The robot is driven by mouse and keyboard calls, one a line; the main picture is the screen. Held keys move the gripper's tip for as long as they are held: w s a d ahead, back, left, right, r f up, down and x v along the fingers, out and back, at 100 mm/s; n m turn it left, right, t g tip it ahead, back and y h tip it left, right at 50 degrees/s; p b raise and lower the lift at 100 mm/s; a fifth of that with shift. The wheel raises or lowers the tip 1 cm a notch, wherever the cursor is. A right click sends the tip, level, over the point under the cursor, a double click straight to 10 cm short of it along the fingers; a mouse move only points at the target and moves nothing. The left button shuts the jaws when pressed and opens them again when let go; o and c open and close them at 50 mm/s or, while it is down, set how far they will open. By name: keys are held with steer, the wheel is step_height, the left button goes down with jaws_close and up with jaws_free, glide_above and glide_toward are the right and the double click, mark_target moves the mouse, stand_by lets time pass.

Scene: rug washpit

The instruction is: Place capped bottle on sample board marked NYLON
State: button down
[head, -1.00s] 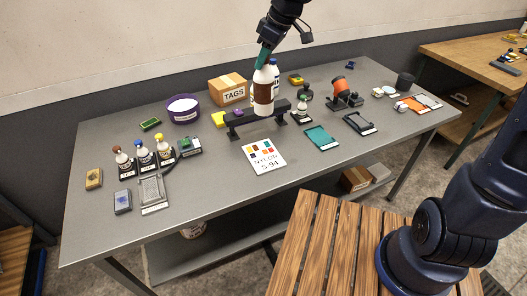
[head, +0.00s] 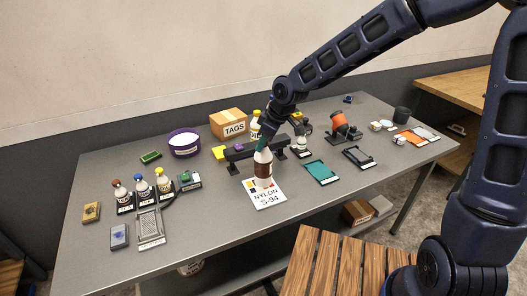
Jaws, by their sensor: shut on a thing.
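The capped bottle (head: 263,170) is white with a brown band and looks upright. My gripper (head: 264,146) is shut on its top from above. The bottle's base is over or on the upper part of the white sample board (head: 268,200), which reads NYLON S-94 and has coloured squares. Whether the base touches the board cannot be told. The bottle hides some of the squares. The board lies flat on the grey table.
A dark rack (head: 240,152) stands just behind the board. A teal tray (head: 321,173) lies to the right. Several small bottles stand at left, near a metal grater-like plate (head: 150,226). A TAGS box (head: 229,124) is at the back. Table space left of the board is clear.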

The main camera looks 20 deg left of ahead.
mark_target(264, 151)
steer(key=shift+f, duration=1.95)
steer(key=c, duration=1)
jaws_free()
steer(key=shift+f, duration=0.1)
steer(key=shift+v, duration=6.1)
steer(key=shift+a, duration=0.1)
